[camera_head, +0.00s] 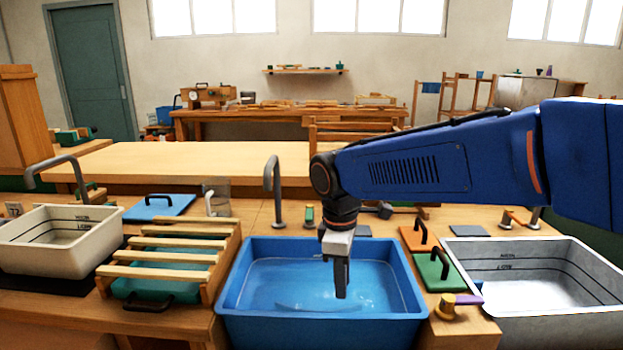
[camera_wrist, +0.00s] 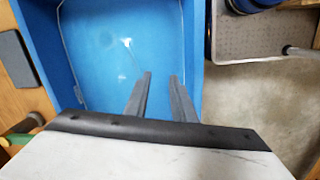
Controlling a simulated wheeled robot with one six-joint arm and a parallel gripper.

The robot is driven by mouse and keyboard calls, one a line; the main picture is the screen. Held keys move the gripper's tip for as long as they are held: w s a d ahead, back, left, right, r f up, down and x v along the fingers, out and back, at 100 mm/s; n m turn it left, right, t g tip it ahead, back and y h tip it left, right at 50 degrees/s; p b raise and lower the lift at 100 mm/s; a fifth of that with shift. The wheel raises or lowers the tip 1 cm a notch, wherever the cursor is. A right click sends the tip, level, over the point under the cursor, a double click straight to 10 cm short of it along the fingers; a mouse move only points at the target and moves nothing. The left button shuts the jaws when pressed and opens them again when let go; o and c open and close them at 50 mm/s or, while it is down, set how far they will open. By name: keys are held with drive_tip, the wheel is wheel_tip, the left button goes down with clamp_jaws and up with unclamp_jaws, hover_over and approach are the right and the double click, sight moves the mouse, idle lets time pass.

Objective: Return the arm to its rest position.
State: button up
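My gripper (camera_head: 341,280) hangs straight down from my blue arm over the blue basin (camera_head: 235,300) at the front middle in the head view. In the wrist view, my gripper's two dark fingers (camera_wrist: 162,95) stand apart with a gap between them, and nothing is held in it. The blue floor of the basin (camera_wrist: 105,50) shows behind the fingers. The basin seems to hold clear water. I cannot tell whether the fingertips touch the water.
A slatted wooden rack (camera_head: 175,262) stands left of the basin, and a cream basin (camera_head: 25,262) is further left. A green board (camera_head: 437,270) and a white basin (camera_head: 540,325) are to the right. A tall tap (camera_head: 275,190) rises behind the blue basin.

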drive_tip(key=s+d+f+m+t, duration=0.2)
drive_tip(key=s+d+m, duration=0.5)
drive_tip(key=s+d, duration=0.2)
drive_tip(key=s+d+f+m+t, duration=0.1)
drive_tip(key=s+d+m+t, duration=0.1)
drive_tip(key=s+d+m, duration=0.5)
drive_tip(key=shift+s+d+f+m+y, duration=0.35)
drive_tip(key=shift+s+d, duration=0.6)
drive_tip(key=shift+d, duration=2.2)
